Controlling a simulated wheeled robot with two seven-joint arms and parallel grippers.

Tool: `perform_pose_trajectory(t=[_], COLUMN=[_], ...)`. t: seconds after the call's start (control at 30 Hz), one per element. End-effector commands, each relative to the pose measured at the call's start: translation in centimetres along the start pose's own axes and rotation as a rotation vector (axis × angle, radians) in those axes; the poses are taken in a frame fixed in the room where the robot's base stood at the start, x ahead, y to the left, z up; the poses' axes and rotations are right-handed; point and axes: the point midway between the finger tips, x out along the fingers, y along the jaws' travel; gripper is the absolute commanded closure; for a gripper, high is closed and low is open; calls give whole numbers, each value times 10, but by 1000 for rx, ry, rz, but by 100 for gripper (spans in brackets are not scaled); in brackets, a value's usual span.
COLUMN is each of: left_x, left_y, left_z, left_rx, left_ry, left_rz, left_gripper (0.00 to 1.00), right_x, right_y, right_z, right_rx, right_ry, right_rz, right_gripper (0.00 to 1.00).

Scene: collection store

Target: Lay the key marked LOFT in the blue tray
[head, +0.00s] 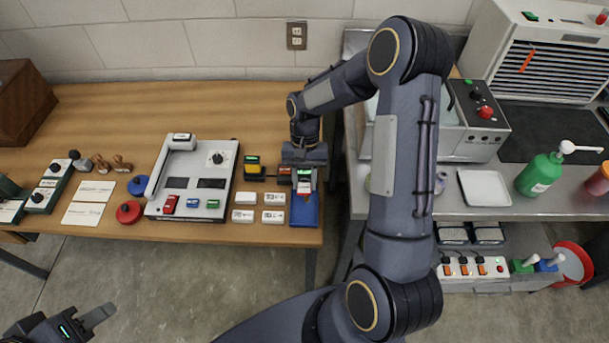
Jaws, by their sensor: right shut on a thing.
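The blue tray (305,214) lies at the front right corner of the wooden table. My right gripper (304,184) is above the back part of the tray, pointing down. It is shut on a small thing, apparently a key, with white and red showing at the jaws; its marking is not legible. Several white key tags, one of them a key tag (273,198), lie just left of the tray; I cannot read which is marked LOFT. My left gripper (92,321) is at the bottom left, away from the table; its jaw opening is unclear.
Stamps, cards and a red disc (129,212) lie further left. A metal bench (462,207) with a green bottle (540,174) stands right.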

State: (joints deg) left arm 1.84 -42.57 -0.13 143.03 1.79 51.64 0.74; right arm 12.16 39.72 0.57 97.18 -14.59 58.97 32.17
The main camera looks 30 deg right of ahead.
Motion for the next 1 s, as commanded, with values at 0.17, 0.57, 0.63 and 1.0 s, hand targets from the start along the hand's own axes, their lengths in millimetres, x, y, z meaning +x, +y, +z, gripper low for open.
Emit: perform_pose_trajectory(t=[0.17,0.57,0.63,1.0], left_x=[13,37,41,48], left_y=[-6,-17,-19,-22], left_z=[6,19,21,24], left_rx=[0,0,0,0], left_ry=[0,0,0,0], left_rz=[0,0,0,0], left_gripper=[64,64,64,64], right_x=[20,58,64,74], right_y=[0,0,0,0], right_z=[-7,-21,-23,-27], right_rx=[1,0,1,0], right_ry=[-1,0,0,1], right_rz=[0,0,0,0], right_gripper=[90,90,90,90])
